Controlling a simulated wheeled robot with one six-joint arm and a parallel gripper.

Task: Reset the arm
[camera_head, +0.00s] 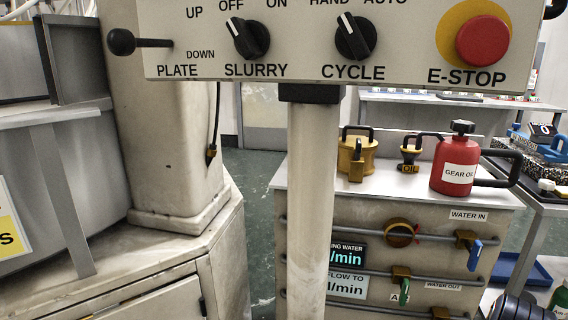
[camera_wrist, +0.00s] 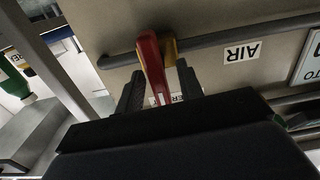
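My gripper (camera_wrist: 159,70) shows in the wrist view with its two black fingers spread apart. A red lever handle (camera_wrist: 152,68) on a brass valve body (camera_wrist: 169,46) lies in front of the gap between the fingers. I cannot tell whether either finger touches it. In the head view only a dark rounded part of my arm shows at the bottom right corner; my gripper is out of that view.
A control panel (camera_head: 300,72) on a post (camera_head: 312,190) stands close in front. Behind it is a cabinet (camera_head: 400,208) with pipes, a blue lever (camera_head: 474,256), a green lever (camera_head: 404,291) and a red oil can (camera_head: 456,160) on top. A grey machine (camera_head: 165,120) stands left.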

